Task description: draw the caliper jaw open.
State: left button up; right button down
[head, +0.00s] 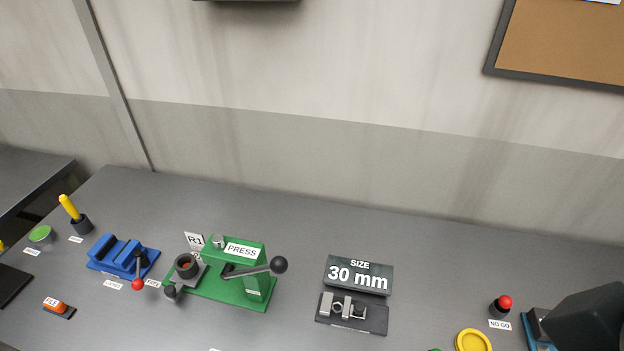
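The caliper is most likely the small device with a black base (376,320) in the lower middle, in front of a dark sign (360,262) reading "SIZE 30 mm". It has an upright silver jaw (326,304) at its left. A second metal jaw (347,308) stands near it, with a small round dark part between them. A dark knob or block (359,311) sits to the right. The exact gap between the jaws is too small to tell. Neither of my grippers shows in the head view.
A green press (255,285) with a ball-ended lever stands left of the caliper. Farther left is a blue vise (112,254) with a red-knobbed handle. A yellow ring (472,342), a red-topped plug (501,307) and a large dark block (592,318) are right. Bench behind the sign is clear.

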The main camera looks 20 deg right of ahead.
aim_at(357, 311)
jog(key=z, duration=0.9)
